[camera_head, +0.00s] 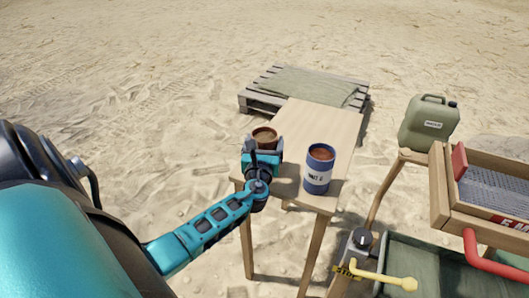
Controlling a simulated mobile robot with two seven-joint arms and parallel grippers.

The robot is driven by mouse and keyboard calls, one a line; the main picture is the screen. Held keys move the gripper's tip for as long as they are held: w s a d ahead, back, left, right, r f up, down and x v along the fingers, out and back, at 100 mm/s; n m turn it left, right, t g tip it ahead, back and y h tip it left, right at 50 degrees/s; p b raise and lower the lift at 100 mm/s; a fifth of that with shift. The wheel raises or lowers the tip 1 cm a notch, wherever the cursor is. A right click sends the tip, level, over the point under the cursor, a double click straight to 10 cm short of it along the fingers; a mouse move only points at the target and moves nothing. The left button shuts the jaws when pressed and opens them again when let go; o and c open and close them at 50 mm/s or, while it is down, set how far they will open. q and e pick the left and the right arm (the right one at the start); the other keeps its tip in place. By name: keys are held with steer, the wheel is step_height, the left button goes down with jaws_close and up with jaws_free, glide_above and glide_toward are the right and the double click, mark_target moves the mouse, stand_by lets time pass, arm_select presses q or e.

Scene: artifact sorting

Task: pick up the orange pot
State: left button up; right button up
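A brown-orange pot (264,134) stands at the left side of the wooden table, and its round rim and dark inside show. My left gripper (264,146) is at the pot's near side, with its fingers apart on either side of it. The gripper hides the pot's lower part, so I cannot tell whether the fingers touch it. My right gripper is not in view.
A blue labelled can (318,176) with brown contents stands right of the pot on the wooden table (318,122). A pallet (262,99) with a green cloth lies behind. At right are a green jerrycan (428,128), a wooden-framed sieve (440,200) and a green trough (425,255).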

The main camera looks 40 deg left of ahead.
arm_select(q)
steer(key=c, duration=1.1)
steer(key=shift+r, duration=0.1)
steer(key=shift+r, duration=0.1)
step_height(320, 180, up, 20)
steer(key=p, duration=0.5)
